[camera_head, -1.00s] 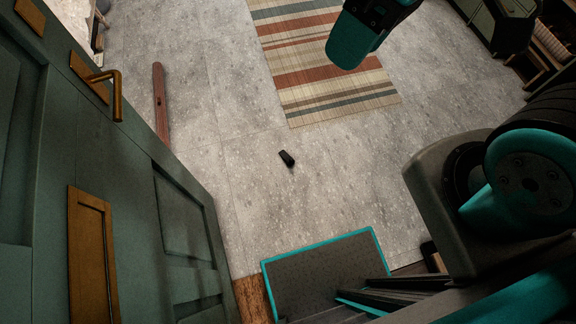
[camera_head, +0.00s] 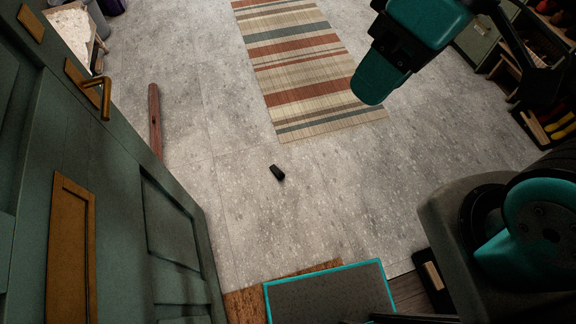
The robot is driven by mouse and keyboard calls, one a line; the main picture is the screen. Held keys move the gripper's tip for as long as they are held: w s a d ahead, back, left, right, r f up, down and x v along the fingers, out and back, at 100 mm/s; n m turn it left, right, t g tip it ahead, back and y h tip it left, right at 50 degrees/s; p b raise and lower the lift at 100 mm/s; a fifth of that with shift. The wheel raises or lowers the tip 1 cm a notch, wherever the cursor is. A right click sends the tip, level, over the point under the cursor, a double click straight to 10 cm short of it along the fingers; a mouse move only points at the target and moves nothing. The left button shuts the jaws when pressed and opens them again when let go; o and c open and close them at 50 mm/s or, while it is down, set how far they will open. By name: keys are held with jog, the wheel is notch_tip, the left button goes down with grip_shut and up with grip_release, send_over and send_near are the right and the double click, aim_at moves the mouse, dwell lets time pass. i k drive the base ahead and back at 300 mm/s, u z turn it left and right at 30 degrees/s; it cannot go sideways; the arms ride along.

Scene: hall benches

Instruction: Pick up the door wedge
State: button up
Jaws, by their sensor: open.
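The door wedge (camera_head: 277,172) is a small black block lying on the grey speckled floor, near the middle of the view and just below the striped rug. My gripper (camera_head: 376,84) shows as a teal and black shape at the upper right. It is above and to the right of the wedge in the picture, well apart from it, over the rug's right edge. Nothing shows held in it. Its jaws are seen from a poor angle. The wedge is fully in view.
A green panelled door (camera_head: 160,215) with a brass handle (camera_head: 92,88) fills the left side. A reddish wooden bar (camera_head: 155,120) lies near it. The striped rug (camera_head: 305,65) is above. Shelves (camera_head: 545,120) stand at the right. Floor around the wedge is clear.

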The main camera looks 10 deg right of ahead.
aim_at(276, 169)
jog(key=u, duration=0.15)
jog(key=i, duration=1.05)
jog(key=u, duration=0.6)
